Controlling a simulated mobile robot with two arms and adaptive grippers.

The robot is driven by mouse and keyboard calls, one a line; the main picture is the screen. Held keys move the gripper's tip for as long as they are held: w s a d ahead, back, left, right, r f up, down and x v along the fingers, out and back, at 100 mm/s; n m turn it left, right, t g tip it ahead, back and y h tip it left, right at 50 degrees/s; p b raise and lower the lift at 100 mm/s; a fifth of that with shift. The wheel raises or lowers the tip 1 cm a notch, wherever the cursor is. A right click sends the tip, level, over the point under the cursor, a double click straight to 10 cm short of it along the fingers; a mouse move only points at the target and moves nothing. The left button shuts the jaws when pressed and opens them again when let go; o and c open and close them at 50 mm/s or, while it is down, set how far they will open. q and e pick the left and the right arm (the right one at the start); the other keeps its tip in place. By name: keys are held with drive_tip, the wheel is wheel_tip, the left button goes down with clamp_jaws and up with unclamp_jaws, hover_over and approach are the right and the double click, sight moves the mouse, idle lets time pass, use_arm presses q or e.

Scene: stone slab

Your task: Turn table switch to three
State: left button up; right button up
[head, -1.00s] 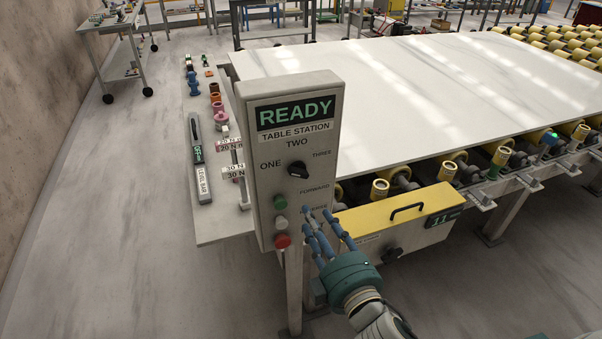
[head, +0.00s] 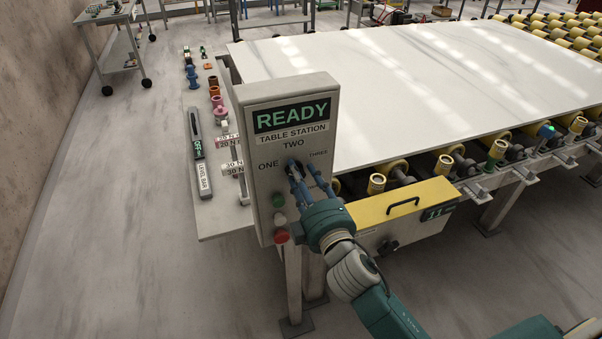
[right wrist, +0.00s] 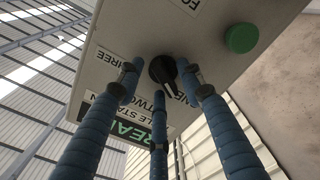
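The grey control panel (head: 260,215) stands in the middle of the head view. In the head view the fingers partly hide the switch. My left gripper is not in view.
A green button (head: 279,201) and a red button (head: 282,237) sit below the switch on the panel. A large white slab (head: 420,90) lies behind on rollers. A side shelf with tools is at left.

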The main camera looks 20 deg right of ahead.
clamp_jaws()
drive_tip(key=shift+f+m, duration=0.1)
drive_tip(key=shift+m, duration=0.3)
drive_tip(key=shift+f+m+p, duration=0.15)
drive_tip(key=shift+m+p, duration=0.7)
drive_tip(key=shift+m, duration=3)
drive_tip(key=shift+f+m+p, duration=0.2)
drive_tip(key=shift+m+p, duration=0.7)
drive_tip(key=shift+m, duration=2.9)
drive_tip(key=shift+f+m+p, duration=0.15)
drive_tip(key=shift+m+p, duration=0.7)
drive_tip(key=shift+m, duration=3)
